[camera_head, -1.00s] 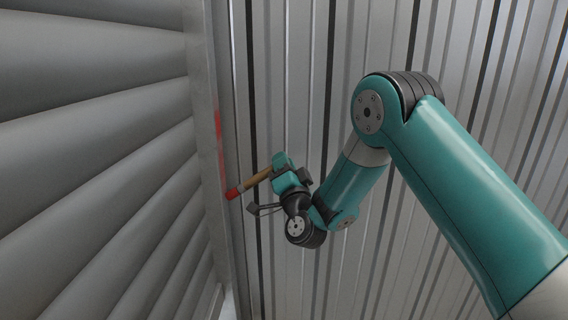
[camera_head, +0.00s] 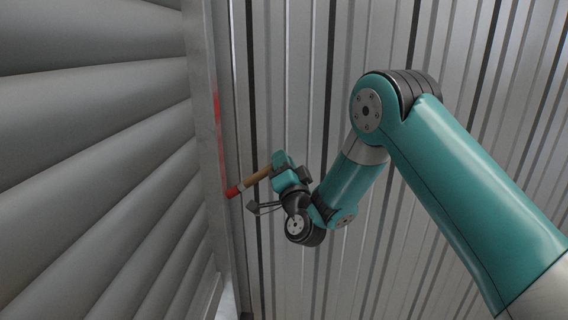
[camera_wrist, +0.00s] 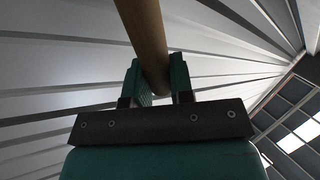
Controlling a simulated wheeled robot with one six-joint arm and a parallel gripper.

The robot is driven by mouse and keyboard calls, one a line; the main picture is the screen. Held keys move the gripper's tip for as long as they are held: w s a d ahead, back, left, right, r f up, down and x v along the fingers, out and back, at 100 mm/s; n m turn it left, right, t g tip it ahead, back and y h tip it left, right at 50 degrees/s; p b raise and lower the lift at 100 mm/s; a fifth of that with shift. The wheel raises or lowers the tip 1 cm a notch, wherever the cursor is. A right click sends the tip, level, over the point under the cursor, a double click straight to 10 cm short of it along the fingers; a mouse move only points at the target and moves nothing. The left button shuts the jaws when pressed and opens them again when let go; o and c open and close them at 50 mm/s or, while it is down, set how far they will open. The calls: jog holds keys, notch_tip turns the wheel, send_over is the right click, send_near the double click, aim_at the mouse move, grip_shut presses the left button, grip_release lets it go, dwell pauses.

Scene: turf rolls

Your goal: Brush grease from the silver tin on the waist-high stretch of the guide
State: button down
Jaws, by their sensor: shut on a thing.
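My gripper (camera_head: 282,172) is shut on the wooden handle of a brush (camera_head: 256,179). The brush's red end (camera_head: 233,191) points left, close to the metal guide (camera_head: 207,130); I cannot tell whether it touches. A red streak (camera_head: 217,105) runs up the guide's edge above the brush end. In the wrist view the brush handle (camera_wrist: 147,30) runs up between the two teal fingers (camera_wrist: 158,88), and its far end is out of frame. The silver tin is not in view.
A grey slatted shutter (camera_head: 90,150) fills the left side, beside the guide. A ribbed metal wall (camera_head: 400,200) stands behind my arm. In the wrist view, windows (camera_wrist: 297,130) show at the right.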

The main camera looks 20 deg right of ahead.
notch_tip(320, 180, up, 32)
jog(key=p, duration=2.9)
dwell(0.7)
jog(key=shift+f, duration=0.15)
jog(key=d+b, duration=0.2)
jog(key=s+d+b, duration=0.1)
jog(key=b, duration=0.2)
jog(key=d+b, duration=0.2)
jog(key=shift+s+d+b, duration=0.3)
jog(key=shift+s+d, duration=0.05)
jog(key=shift+s, duration=0.05)
